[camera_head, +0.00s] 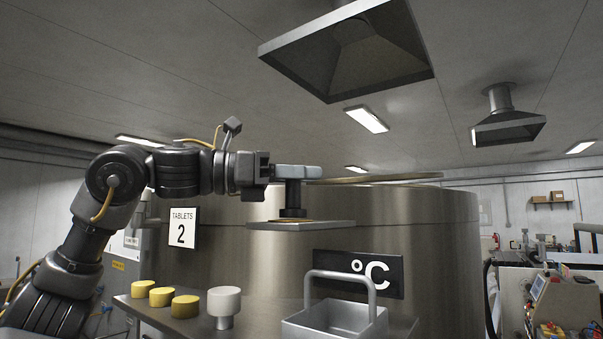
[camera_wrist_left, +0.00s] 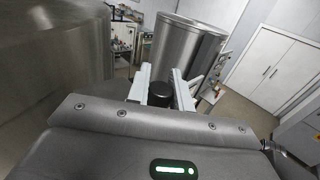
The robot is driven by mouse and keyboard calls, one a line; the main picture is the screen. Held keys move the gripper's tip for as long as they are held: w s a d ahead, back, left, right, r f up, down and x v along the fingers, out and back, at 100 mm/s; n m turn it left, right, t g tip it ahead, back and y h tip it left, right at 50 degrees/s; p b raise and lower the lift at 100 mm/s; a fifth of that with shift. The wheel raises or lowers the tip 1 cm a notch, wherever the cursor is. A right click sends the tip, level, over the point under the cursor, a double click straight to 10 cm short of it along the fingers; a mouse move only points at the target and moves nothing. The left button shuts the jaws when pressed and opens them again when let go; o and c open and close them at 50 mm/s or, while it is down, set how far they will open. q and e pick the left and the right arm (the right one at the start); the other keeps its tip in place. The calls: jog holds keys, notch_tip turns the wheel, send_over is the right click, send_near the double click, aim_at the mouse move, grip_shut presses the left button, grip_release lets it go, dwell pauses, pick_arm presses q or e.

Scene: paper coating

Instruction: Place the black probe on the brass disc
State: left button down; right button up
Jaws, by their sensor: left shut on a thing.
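My left gripper (camera_head: 298,172) reaches in from the left and is shut on the black probe (camera_head: 292,196), which hangs upright below its fingers. The probe's wide foot is right above the thin brass disc (camera_head: 298,221), of which only the edge shows. They look touching or nearly so. The disc lies on a small grey plate (camera_head: 322,226) in front of the big steel vessel. In the left wrist view the probe's round black top (camera_wrist_left: 161,92) sits between the two fingers. My right gripper is not in view.
Below, a steel shelf bears several yellow cylinders (camera_head: 185,307), a white stemmed cup (camera_head: 224,302) and a handled metal tray (camera_head: 310,324). A "°C" sign (camera_head: 358,274) and a "TABLETS 2" sign (camera_head: 183,228) are on the vessel (camera_head: 450,250). A hood (camera_head: 350,50) hangs above.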

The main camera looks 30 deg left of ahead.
pick_arm(q)
jog(key=shift+d+f, duration=0.1)
jog(key=c, duration=1.7)
grip_release()
jog(key=o, duration=0.5)
jog(key=shift+c, duration=0.2)
jog(key=shift+r, duration=0.3)
jog(key=shift+f+b+v, duration=0.15)
jog(key=shift+b+v, duration=0.2)
jog(key=shift+v, duration=0.25)
jog(key=shift+f+b+v, duration=0.15)
jog(key=shift+b+v, duration=0.2)
jog(key=shift+v, duration=0.25)
jog(key=b+v, duration=0.2)
jog(key=v, duration=0.7)
jog(key=shift+s+a, duration=0.25)
jog(key=shift+a, duration=0.1)
